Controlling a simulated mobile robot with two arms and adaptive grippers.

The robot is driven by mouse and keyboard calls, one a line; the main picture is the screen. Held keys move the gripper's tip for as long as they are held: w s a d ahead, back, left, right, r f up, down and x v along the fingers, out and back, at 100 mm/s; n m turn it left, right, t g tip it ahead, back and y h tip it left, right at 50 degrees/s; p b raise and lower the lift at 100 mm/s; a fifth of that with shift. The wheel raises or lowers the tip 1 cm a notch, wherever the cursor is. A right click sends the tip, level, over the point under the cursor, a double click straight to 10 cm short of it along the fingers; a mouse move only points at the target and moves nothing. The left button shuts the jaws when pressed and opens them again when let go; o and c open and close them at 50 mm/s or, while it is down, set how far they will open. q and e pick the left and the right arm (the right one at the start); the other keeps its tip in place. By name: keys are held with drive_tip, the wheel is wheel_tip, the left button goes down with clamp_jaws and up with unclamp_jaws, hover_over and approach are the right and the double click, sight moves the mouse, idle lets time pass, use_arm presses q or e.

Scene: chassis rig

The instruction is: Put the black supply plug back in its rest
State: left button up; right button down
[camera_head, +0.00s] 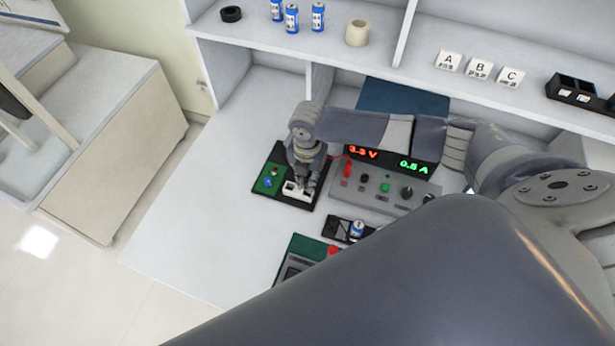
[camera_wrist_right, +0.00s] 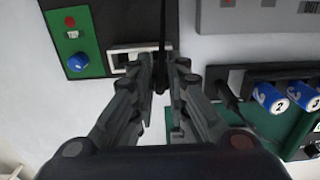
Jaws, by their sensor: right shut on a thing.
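My right gripper (camera_head: 302,190) points down over the white socket block of a black board with a green panel. In the right wrist view, the gripper (camera_wrist_right: 168,88) is shut on a narrow black piece (camera_wrist_right: 162,62), which looks like the black supply plug with its cable. The fingers hide most of it. The white socket block (camera_wrist_right: 128,56) is just left of the fingertips; whether the plug touches it I cannot tell. The rest of the black plug cannot be made out clearly. My left gripper is not in view.
A black holder (camera_head: 339,229) with a blue battery and a green-based device (camera_head: 300,250) are in front. The table's left side (camera_head: 215,170) is clear.

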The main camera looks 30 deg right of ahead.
sight(307, 180)
drive_tip(key=shift+f+b, duration=1.2)
drive_tip(key=shift+f, duration=0.9)
drive_tip(key=c, duration=1.5)
unclamp_jaws()
drive_tip(key=shift+r, duration=0.15)
wheel_tip(307, 180, up, 12)
drive_tip(key=shift+f, duration=0.1)
